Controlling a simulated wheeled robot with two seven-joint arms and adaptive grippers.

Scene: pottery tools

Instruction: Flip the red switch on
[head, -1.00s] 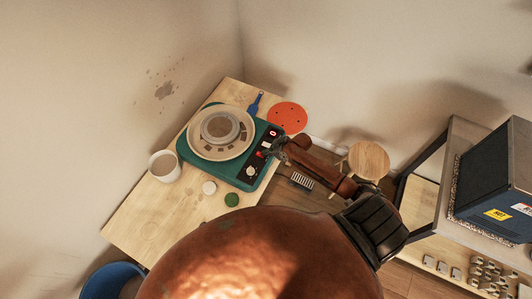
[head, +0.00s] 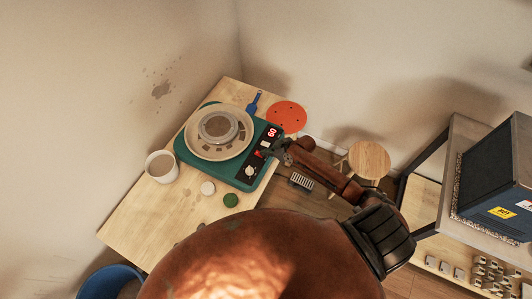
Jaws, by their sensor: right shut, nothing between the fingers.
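The teal pottery wheel (head: 243,180) stands on the wooden table, with a dark control panel along its right side. The red switch (head: 259,154) is a small red spot on that panel, between a lit red display (head: 271,132) and a white knob (head: 249,171). The display seems to read 60. My right gripper (head: 268,151) is shut and empty, with its tips right at the red switch. Its fingers partly cover that area, and I cannot tell touch from a small gap. The switch's tilt is too small to make out. My left gripper is not in view.
A stool (head: 368,160) and a metal shelf (head: 460,150) stand to the right.

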